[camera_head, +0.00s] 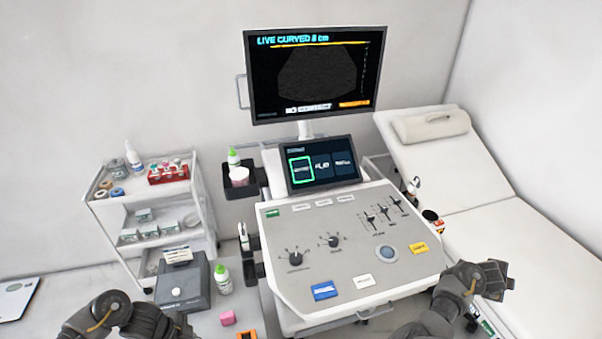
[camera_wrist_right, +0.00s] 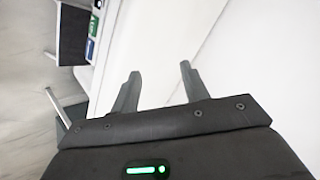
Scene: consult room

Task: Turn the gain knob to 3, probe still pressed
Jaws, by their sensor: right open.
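The ultrasound console (camera_head: 290,220) carries two dark round knobs with tick marks, a left one (camera_head: 295,258) and a right one (camera_head: 334,241). Their labels and settings are too small to read. A white probe-like piece (camera_head: 243,236) sits in a holder on the console's left side, and another (camera_head: 413,186) stands at its right edge. The monitor (camera_head: 312,75) reads "LIVE CURVED 8 cm" and "NO CONTACT". My right gripper (camera_head: 506,282) is open and empty, right of the console; its spread fingers show in the right wrist view (camera_wrist_right: 160,78). My left gripper (camera_head: 184,328) is low at the left, its fingers not discernible.
The couch (camera_head: 490,225) with a pillow (camera_head: 430,125) stands at the right. A supply trolley (camera_head: 205,215) stands at the left. Sliders (camera_head: 385,214) and coloured buttons share the panel.

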